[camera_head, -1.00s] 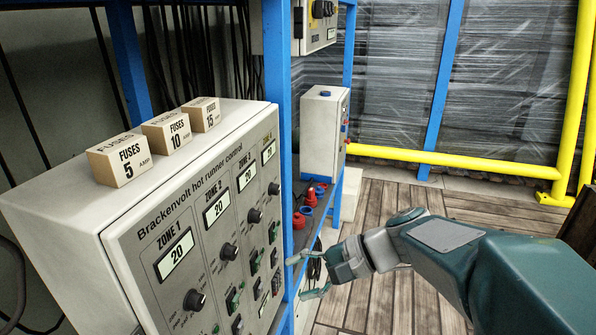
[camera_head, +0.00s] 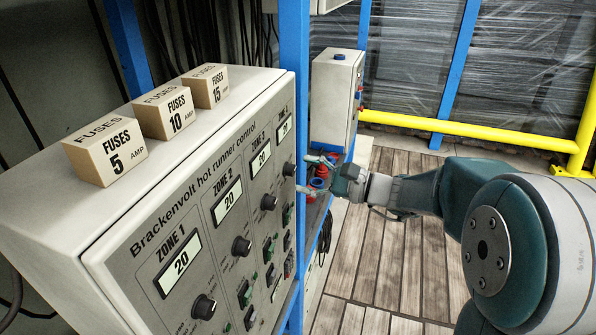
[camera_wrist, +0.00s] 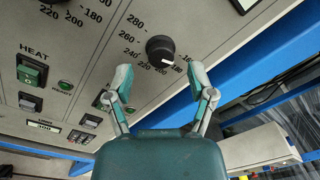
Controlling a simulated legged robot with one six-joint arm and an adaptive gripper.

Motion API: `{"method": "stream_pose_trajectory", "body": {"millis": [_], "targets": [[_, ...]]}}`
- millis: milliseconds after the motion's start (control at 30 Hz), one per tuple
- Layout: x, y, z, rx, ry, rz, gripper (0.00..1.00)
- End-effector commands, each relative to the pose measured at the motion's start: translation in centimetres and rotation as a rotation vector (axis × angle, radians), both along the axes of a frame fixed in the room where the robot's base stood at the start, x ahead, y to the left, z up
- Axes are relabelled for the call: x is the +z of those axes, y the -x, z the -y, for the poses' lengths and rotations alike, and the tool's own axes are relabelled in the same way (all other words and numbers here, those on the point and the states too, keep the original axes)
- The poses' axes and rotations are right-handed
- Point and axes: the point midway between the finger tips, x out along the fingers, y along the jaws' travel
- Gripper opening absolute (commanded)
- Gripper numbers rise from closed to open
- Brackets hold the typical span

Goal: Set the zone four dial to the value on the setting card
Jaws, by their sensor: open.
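The zone four dial (camera_head: 289,169) is a black knob at the far right of the grey Brackenvolt control box's front. In the wrist view a black dial (camera_wrist: 160,49) shows up close, with printed numbers around it and a white mark on its lower right side. The zone four display (camera_head: 285,128) above it is too oblique to read surely. My gripper (camera_head: 303,176) is open, just right of that dial. In the wrist view its fingers (camera_wrist: 160,70) are spread to either side of the dial, with a gap on both sides. No setting card is recognisable.
The control box (camera_head: 150,195) has other dials for zones 1 (camera_head: 203,307), 2 (camera_head: 241,246) and 3 (camera_head: 268,202). Fuse blocks (camera_head: 104,152) stand on top. A blue post (camera_head: 293,60) rises close beside my gripper. A grey box (camera_head: 335,100) and red connectors (camera_head: 321,171) lie beyond.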

Motion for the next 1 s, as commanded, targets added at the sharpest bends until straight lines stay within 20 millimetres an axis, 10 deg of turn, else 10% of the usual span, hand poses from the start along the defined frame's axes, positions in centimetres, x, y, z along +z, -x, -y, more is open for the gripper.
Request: {"method": "stream_pose_trajectory", "body": {"millis": [467,633,1000], "targets": [[0.0,-0.8,-2.0,-0.002,0.001,0.000,0.71],[0.0,-0.8,-2.0,-0.001,0.001,0.000,0.04],[0.0,-0.8,-2.0,0.000,-0.005,-0.017,0.00]]}}
